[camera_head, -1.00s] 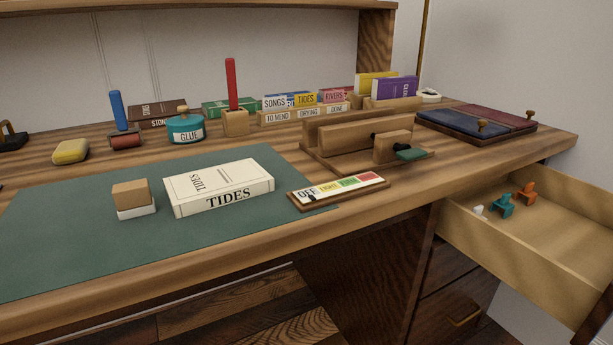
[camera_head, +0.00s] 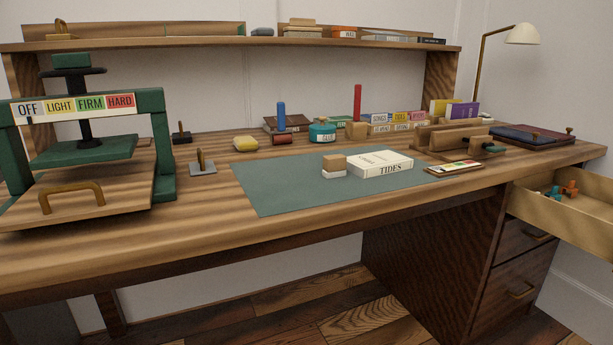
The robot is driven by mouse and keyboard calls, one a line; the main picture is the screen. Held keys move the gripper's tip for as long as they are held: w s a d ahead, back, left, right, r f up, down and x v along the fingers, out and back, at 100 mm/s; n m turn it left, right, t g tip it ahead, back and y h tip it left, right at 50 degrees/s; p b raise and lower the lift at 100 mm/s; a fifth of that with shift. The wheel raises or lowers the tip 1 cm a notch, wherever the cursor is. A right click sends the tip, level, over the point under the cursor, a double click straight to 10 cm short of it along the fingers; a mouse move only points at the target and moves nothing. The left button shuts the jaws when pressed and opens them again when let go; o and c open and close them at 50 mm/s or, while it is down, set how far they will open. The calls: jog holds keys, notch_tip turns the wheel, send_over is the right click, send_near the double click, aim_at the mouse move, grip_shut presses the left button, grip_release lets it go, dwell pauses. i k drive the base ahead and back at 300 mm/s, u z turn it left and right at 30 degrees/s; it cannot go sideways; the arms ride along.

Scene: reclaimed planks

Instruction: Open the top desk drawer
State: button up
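The top desk drawer (camera_head: 575,219) stands pulled out at the right end of the desk (camera_head: 300,238). Its light wooden box juts out past the desk's front edge, and its outer front is cut off by the picture's right side. A teal piece (camera_head: 554,193) and an orange piece (camera_head: 571,188) lie inside it. Two drawers below it, an upper one (camera_head: 520,236) and a lower one (camera_head: 513,292), are closed, with metal pulls on their fronts. My gripper is not in view.
A green press (camera_head: 158,140) stands at the desk's left end. A green mat (camera_head: 280,189) holds a book (camera_head: 381,164) and a small block (camera_head: 334,163). Several bookbinding tools line the back. A lamp (camera_head: 522,34) stands at the back right. The floor (camera_head: 345,311) before the desk looks clear.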

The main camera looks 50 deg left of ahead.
aim_at(585, 221)
jog(key=u, duration=0.2)
jog(key=i, duration=0.65)
jog(key=u, duration=0.5)
